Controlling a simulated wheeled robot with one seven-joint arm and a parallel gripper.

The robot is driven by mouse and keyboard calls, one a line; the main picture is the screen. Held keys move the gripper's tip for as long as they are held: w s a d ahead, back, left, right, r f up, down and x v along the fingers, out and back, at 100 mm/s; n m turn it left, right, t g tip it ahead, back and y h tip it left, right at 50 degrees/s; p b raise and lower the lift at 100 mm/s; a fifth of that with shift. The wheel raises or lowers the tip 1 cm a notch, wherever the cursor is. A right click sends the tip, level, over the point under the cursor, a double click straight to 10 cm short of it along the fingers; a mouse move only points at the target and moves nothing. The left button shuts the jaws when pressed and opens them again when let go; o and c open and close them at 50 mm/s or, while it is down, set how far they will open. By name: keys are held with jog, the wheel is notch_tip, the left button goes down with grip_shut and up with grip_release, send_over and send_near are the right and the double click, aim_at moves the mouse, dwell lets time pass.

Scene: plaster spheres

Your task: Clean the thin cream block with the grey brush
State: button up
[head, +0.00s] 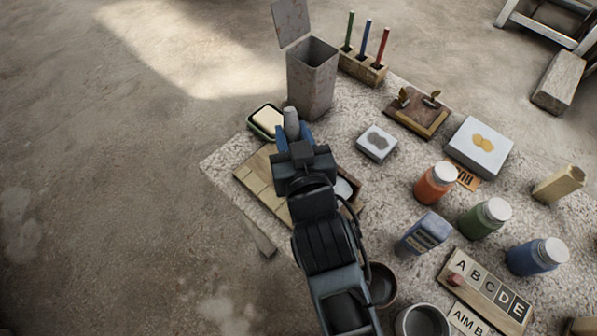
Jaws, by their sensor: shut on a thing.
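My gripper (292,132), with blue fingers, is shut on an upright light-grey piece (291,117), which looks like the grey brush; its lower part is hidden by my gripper. A thin cream block (268,116) lies in a dark green tray (254,129) just left of the held piece. I cannot tell whether they touch. The block's near right side is partly hidden. Two other pale blocks carry stains: a smaller one with grey spots (376,138) and a larger one with yellow spots (484,139).
A tall grey bin (312,80) with its lid up stands close behind my gripper. A wooden rack (362,69) holds coloured sticks. A wooden board (262,187) lies under my arm. Jars, including an orange one (434,187), and a blue box (425,234) crowd the right.

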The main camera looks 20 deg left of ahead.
jog(key=shift+s+d+f+b, duration=0.1)
jog(key=shift+s+d+b, duration=0.3)
jog(key=shift+s, duration=0.05)
jog(key=shift+s+a+b, duration=0.2)
jog(key=shift+s+a, duration=0.05)
jog(key=shift+s, duration=0.3)
jog(key=shift+s+a+b, duration=0.15)
jog(key=shift+s+a, duration=0.1)
jog(key=shift+s, duration=0.3)
